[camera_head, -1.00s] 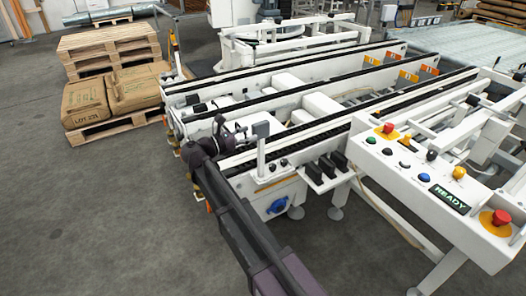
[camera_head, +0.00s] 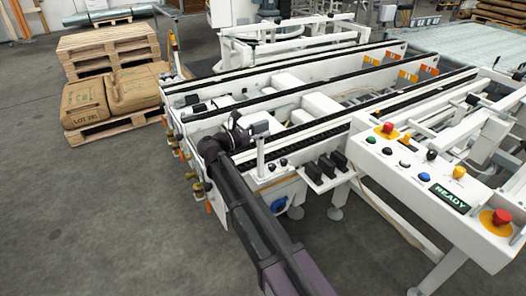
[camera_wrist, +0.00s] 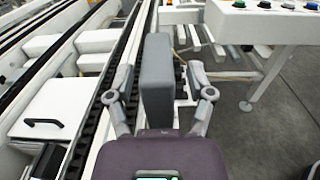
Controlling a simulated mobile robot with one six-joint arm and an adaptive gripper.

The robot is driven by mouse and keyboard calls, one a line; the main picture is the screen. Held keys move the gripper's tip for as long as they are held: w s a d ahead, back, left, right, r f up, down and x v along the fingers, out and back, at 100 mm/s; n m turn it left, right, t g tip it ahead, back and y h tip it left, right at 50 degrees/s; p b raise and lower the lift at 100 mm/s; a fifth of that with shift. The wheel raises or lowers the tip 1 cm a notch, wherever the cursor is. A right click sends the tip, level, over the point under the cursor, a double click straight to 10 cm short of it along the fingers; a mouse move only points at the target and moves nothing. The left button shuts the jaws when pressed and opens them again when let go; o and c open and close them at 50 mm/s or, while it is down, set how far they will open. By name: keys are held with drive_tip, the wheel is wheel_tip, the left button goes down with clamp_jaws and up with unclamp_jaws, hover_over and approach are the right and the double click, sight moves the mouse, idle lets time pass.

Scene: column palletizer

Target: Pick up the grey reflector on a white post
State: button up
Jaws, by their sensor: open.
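The grey reflector (camera_head: 260,128) is a small block on top of a slim white post (camera_head: 260,152), standing upright at the near end of the conveyor frame. My gripper (camera_head: 243,131) is just left of it in the head view. In the wrist view the reflector (camera_wrist: 157,85) is a tall grey block in the middle of the picture. The open fingers of my gripper (camera_wrist: 161,72) lie on its left and right, with a gap showing on each side. The post is hidden in the wrist view.
A black conveyor rail (camera_head: 310,135) runs past the post. Black blocks (camera_head: 326,168) sit just right of it. A white control panel (camera_head: 400,170) with buttons stands further right. Sacks (camera_head: 110,92) on a pallet are at the left. The floor at the lower left is clear.

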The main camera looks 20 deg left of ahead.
drive_tip(key=shift+w+d, duration=0.25)
drive_tip(key=shift+w, duration=0.05)
idle(0.4)
clamp_jaws()
